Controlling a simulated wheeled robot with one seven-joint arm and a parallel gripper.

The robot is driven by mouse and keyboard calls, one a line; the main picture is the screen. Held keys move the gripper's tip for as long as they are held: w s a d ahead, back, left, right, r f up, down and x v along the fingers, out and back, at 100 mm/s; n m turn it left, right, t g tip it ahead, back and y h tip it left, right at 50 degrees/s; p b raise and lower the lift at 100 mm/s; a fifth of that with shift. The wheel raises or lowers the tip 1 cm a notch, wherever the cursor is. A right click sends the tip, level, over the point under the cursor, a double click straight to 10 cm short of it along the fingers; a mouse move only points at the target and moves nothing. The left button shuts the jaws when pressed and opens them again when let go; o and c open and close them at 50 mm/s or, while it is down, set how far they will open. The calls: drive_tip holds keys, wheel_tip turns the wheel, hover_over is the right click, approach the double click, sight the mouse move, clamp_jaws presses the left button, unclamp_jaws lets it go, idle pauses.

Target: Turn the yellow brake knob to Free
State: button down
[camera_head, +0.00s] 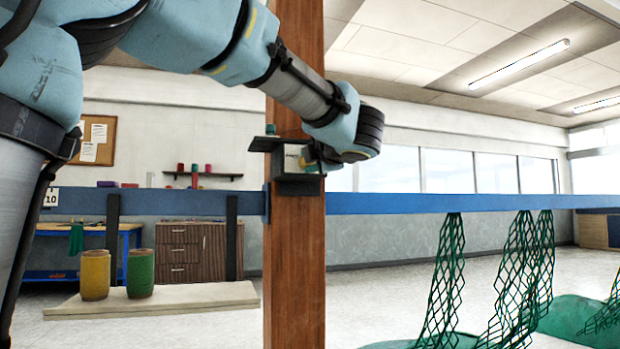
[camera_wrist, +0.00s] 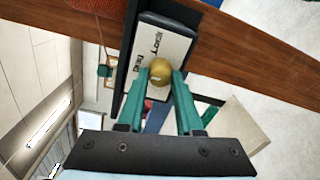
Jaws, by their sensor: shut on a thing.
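The yellow brake knob (camera_wrist: 160,69) sits on a pale label plate (camera_wrist: 172,42) in the wrist view. Two dark words, which look like "Drag" and "Lock", are printed beside it; I cannot read "Free" anywhere. My gripper (camera_wrist: 162,76) has its two green fingers on either side of the knob, shut on it. A small mark shows on the knob, but its setting is unclear. In the head view the brake box (camera_head: 291,163) is fixed to a wooden post, and my gripper (camera_head: 318,156) reaches it from the right. The knob is hardly visible there.
The wooden post (camera_head: 294,255) stands upright, with a blue beam (camera_head: 430,201) running across at its height. Green nets (camera_head: 520,270) hang from the beam at right. Yellow (camera_head: 95,275) and green (camera_head: 140,273) drums stand on a low platform at left.

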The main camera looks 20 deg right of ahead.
drive_tip(key=n+b, duration=1)
drive_tip(key=b, duration=0.1)
drive_tip(key=shift+f+n+h, duration=0.25)
drive_tip(key=shift+n+h, duration=0.05)
idle(0.4)
drive_tip(key=c, duration=0.6)
unclamp_jaws()
drive_tip(key=shift+r, duration=0.1)
drive_tip(key=s, duration=0.3)
drive_tip(key=s+a, duration=0.1)
drive_tip(key=s, duration=0.6)
drive_tip(key=shift+s+a+r, duration=0.2)
drive_tip(key=shift+s, duration=0.15)
